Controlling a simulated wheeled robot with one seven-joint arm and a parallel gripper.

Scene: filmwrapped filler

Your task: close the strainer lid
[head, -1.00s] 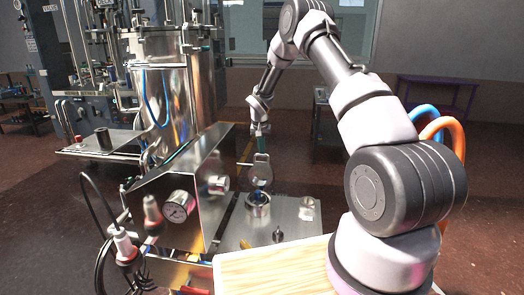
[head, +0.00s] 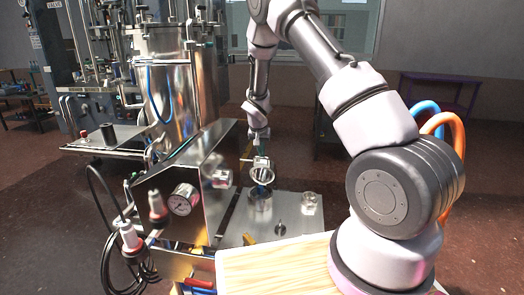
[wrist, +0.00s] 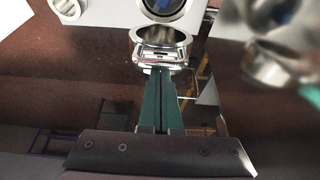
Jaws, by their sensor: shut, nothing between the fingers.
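The strainer (head: 260,206) is a round metal cup on the steel plate, with something blue inside its mouth in the wrist view (wrist: 165,10). Its metal lid (head: 262,174) is tilted over the far side of the cup, partly lowered, with a gap between lid and cup. In the wrist view the lid (wrist: 160,53) is a shiny hollow cap in front of my fingers. My gripper (head: 259,152) is shut and empty, behind the lid. Its green fingertips (wrist: 160,70) are at the lid's outer edge and look to be touching it.
A small clear-topped fitting (head: 309,203) and a black valve handle (head: 280,229) stand on the steel plate (head: 300,220). A wooden board (head: 275,266) lies in front. Cables hang at lower left.

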